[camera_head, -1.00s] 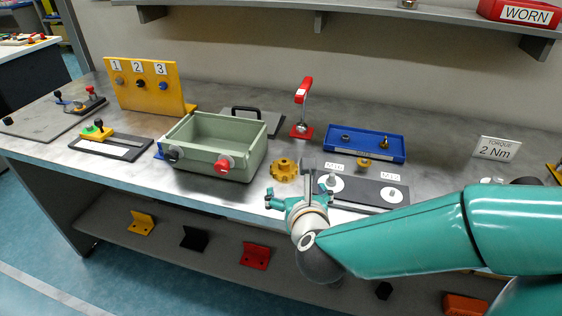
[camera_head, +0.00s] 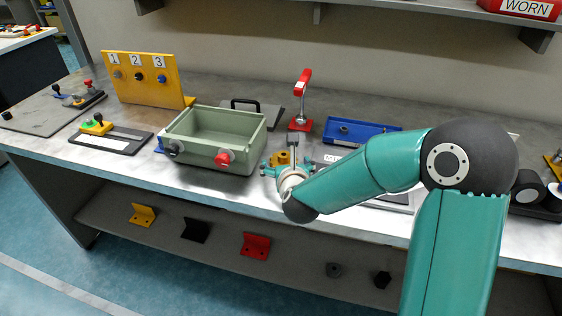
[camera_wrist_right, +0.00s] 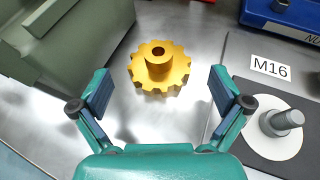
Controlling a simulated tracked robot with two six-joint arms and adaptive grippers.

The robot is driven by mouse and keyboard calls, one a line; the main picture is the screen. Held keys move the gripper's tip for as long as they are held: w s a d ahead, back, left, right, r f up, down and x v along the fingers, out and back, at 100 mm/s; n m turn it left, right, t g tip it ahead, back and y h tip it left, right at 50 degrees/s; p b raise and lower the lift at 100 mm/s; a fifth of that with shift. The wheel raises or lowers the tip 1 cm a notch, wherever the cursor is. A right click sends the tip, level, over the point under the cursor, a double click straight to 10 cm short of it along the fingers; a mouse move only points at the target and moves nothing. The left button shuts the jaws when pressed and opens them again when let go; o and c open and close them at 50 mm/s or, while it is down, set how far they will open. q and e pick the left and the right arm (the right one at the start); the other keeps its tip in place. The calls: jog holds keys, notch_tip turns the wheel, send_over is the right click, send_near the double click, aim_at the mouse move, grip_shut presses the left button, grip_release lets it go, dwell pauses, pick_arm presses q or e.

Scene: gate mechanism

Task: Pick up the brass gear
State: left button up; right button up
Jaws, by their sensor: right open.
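The brass gear (camera_wrist_right: 160,70) lies flat on the metal bench top, its hub and bore facing up, in the right wrist view. In the head view the gear (camera_head: 281,158) is partly hidden behind my right gripper (camera_head: 284,166). In the wrist view my right gripper (camera_wrist_right: 161,92) is open, its two fingers spread to the near left and near right of the gear. The gear sits a little beyond the fingertips, and nothing is between the pads. My left gripper is not in view.
A green box (camera_head: 214,140) with a red knob stands close left of the gear. A dark plate labelled M16 (camera_wrist_right: 270,67) with a bolt (camera_wrist_right: 282,122) lies to the right. A blue tray (camera_head: 352,130) and a red-handled clamp (camera_head: 301,100) are behind.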

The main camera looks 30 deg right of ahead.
aim_at(284, 160)
jog(key=p+x, duration=0.1)
jog(key=x, duration=0.3)
jog(key=c, duration=1.2)
jog(key=shift+c, duration=0.9)
jog(key=shift+w+r, duration=0.1)
jog(key=shift+r, duration=0.05)
